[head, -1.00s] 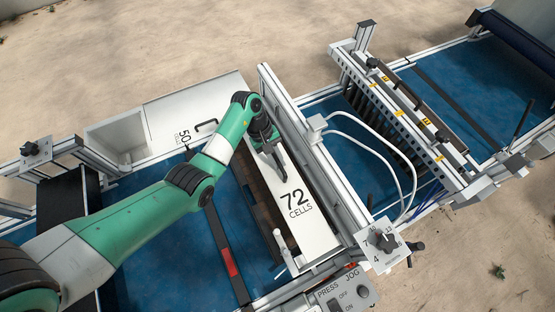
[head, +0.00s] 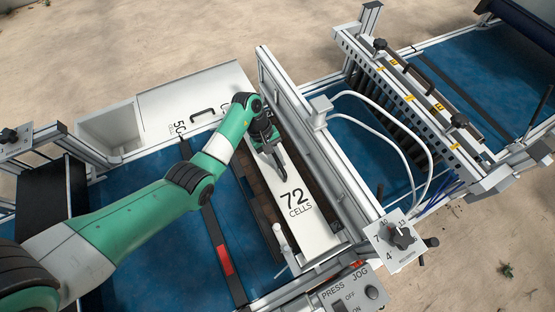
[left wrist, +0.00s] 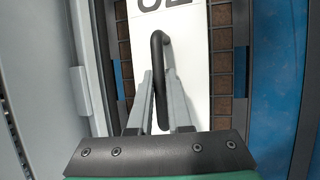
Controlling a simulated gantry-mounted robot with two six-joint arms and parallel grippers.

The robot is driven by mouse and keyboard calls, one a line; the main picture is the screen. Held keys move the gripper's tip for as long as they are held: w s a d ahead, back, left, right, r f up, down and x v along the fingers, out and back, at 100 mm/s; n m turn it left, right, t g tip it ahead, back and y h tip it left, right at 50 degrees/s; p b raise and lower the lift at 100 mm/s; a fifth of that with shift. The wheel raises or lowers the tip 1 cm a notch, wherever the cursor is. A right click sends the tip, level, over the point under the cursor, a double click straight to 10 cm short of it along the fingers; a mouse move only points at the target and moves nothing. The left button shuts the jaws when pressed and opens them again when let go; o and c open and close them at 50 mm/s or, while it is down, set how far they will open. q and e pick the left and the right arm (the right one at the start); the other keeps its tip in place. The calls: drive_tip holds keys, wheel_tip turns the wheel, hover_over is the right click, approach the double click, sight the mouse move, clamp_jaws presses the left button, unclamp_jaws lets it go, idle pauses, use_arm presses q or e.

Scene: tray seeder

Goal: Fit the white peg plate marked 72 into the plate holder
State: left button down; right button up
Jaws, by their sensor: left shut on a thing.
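The white peg plate marked 72 (head: 308,222) lies lengthwise beside the long metal rail in the head view. My left gripper (head: 279,168) is over its far half. In the left wrist view the left gripper (left wrist: 160,98) is shut on the plate's black handle (left wrist: 158,42). Brown cells (left wrist: 221,60) show along both sides of the plate (left wrist: 192,50), within a dark frame that appears to be the plate holder. I cannot tell whether the plate rests on anything or hangs just above. Its pegs are hidden underneath. My right gripper is not in view.
The metal rail (head: 300,125) stands close along the plate's right side. A white plate marked 50 (head: 165,112) lies at the back left, next to an open white bin (head: 110,130). A press and jog control box (head: 350,297) is at the near end.

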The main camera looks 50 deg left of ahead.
use_arm(q)
drive_tip(key=shift+w+r, duration=0.15)
drive_tip(key=shift+w, duration=0.15)
idle(0.5)
drive_tip(key=shift+f+b, duration=0.25)
drive_tip(key=shift+b, duration=0.1)
drive_tip(key=c, duration=0.8)
unclamp_jaws()
drive_tip(key=shift+o, duration=0.2)
drive_tip(key=shift+f, duration=0.1)
drive_tip(key=p+v, duration=0.3)
drive_tip(key=v, duration=0.8)
drive_tip(key=shift+r, duration=0.4)
drive_tip(key=shift+a, duration=0.1)
